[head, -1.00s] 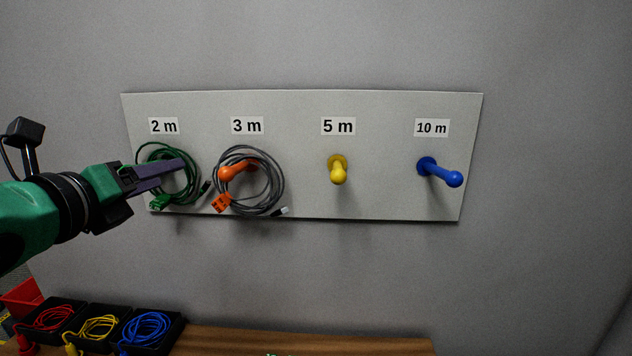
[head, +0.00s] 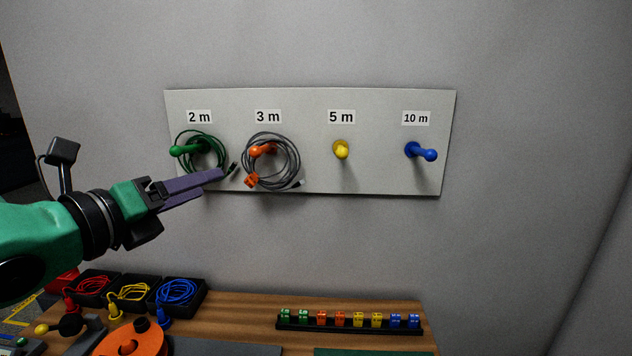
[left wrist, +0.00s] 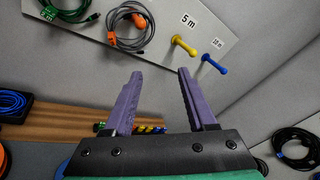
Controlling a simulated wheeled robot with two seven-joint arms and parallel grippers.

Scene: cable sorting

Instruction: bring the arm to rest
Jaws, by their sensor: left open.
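My left gripper (head: 220,177) is in front of the wall board (head: 310,180), below the green and grey cables. It also shows in the left wrist view (left wrist: 160,74), with its purple fingers apart and nothing between them. The green cable coil (head: 213,162) hangs on the green peg (head: 185,150) under the "2 m" label. The grey cable coil (head: 291,165) with an orange tag hangs on the orange peg (head: 262,150) under "3 m". My right gripper is in neither view.
The yellow peg (head: 341,151) and blue peg (head: 422,153) are bare. Below, the wooden table (head: 240,312) carries black trays with red, yellow and blue cables (head: 178,291), a rack of coloured clips (head: 350,325) and an orange spool (head: 132,340). A black coil (left wrist: 295,148) shows at right in the wrist view.

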